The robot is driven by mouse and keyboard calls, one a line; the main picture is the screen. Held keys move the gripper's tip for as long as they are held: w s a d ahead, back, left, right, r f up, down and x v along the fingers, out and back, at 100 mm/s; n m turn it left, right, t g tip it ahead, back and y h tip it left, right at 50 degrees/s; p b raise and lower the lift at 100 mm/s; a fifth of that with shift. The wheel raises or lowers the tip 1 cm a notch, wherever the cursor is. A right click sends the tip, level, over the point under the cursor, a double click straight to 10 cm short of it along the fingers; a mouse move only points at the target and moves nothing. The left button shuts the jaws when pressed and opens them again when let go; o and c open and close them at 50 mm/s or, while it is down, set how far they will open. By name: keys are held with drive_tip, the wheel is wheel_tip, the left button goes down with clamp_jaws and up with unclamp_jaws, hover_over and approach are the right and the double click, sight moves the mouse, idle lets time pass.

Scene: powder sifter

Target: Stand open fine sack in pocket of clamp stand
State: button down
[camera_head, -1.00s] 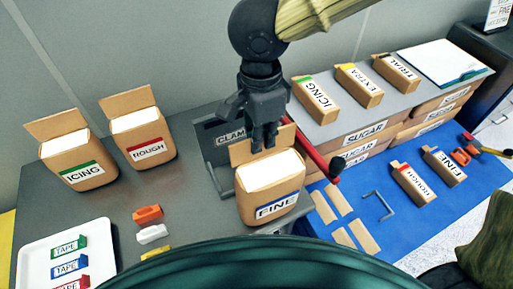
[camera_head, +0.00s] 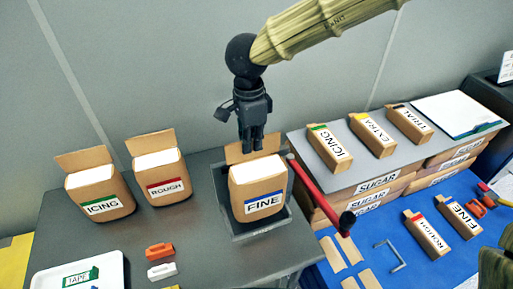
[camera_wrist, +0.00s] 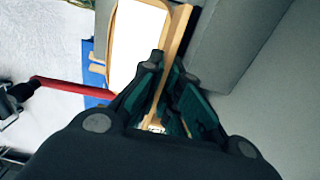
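The open fine sack (camera_head: 259,183) is a tan paper bag with white contents and a blue-striped FINE label. It stands upright within the outline of the dark clamp stand (camera_head: 262,232), in front of its back plate. Whether its base rests on the pocket floor is hard to tell. My gripper (camera_head: 252,147) points down at the sack's raised back flap. In the wrist view, the fingers (camera_wrist: 166,72) close on either side of that flap, and the sack's white top (camera_wrist: 137,42) lies beyond them.
Open icing (camera_head: 98,191) and rough (camera_head: 159,174) sacks stand to the left. The stand's red lever (camera_head: 315,187) reaches out at right, near stacked sugar boxes (camera_head: 378,188). Coloured clips (camera_head: 160,250) and a white tray (camera_head: 48,280) lie in front.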

sight(249, 155)
wheel_tip(249, 155, down, 7)
drive_tip(key=w+p, duration=0.2)
drive_tip(key=p, duration=0.1)
drive_tip(key=shift+a, duration=0.35)
idle(0.4)
drive_tip(key=shift+w, duration=0.1)
drive_tip(key=c, duration=1.7)
unclamp_jaws()
drive_tip(key=shift+o, duration=0.3)
wheel_tip(249, 155, up, 12)
drive_tip(key=b, duration=0.2)
drive_tip(key=shift+w+a, duration=0.1)
